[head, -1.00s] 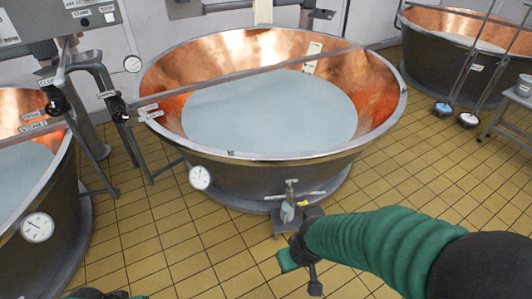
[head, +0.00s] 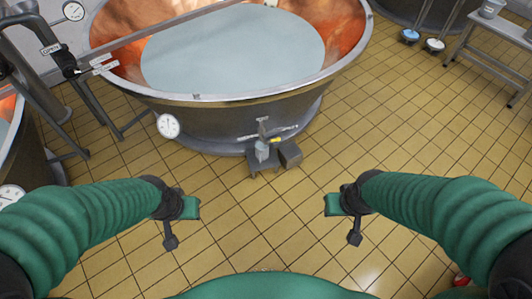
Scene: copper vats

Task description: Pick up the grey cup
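A small pale grey cup-like object (head: 262,151) is in the head view, below the tap at the front foot of the big copper vat. It stands on a low grey stand (head: 263,170); its exact shape is too small to tell. My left gripper (head: 184,225) is over the floor, nearer to me and left of it, with its fingers apart and empty. My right gripper (head: 342,222) is over the floor, nearer to me and right of it, also open and empty. Neither gripper touches anything.
The copper vat (head: 205,98) of pale liquid fills the upper middle, with a dial gauge (head: 168,125) on its side. Another vat edges in at left. A grey bucket (head: 491,8) stands on a metal table (head: 500,38) at upper right. Tiled floor at right is open.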

